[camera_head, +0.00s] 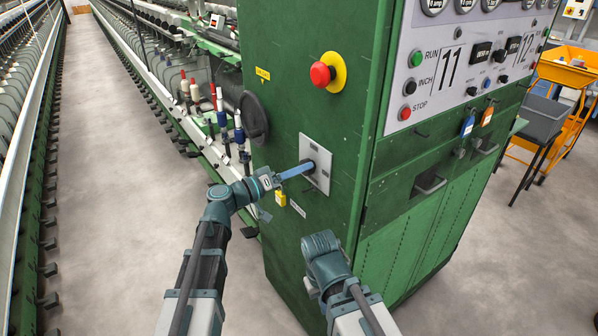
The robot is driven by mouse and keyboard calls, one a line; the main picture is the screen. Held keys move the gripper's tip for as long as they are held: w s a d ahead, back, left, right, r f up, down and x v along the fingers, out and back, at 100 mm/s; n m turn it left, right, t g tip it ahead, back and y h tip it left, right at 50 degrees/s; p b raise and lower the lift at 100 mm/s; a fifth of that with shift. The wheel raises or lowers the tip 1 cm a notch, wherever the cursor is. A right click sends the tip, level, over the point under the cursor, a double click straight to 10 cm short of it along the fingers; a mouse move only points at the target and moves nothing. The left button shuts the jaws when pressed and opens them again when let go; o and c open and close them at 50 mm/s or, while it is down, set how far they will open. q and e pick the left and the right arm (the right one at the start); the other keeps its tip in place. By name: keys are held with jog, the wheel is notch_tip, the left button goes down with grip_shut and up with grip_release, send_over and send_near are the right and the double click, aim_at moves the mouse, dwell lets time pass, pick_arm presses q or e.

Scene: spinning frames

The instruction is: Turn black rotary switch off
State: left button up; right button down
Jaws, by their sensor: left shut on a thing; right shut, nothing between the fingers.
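My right arm's wrist (322,252) is lower and to the right, in front of the cabinet and apart from the switch. The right gripper's fingers are hidden behind that wrist.
A red emergency button (321,74) on a yellow disc is above the switch. A yellow padlock (280,198) hangs below left. A black round handwheel (253,118) is at left. The control panel (455,70) is on the right face. Open floor (125,180) lies left.

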pick_arm(q)
jog(key=n+t, duration=0.1)
jog(key=n, duration=1)
jog(key=shift+b, duration=0.3)
jog(key=shift+s+n, duration=0.1)
jog(key=shift+n, duration=0.3)
jog(key=o, duration=1.4)
jog(key=shift+c, duration=0.2)
jog(key=v, duration=1.3)
jog(key=shift+s+a+b, duration=0.3)
jog(key=shift+b, duration=0.15)
jog(key=shift+f, duration=0.1)
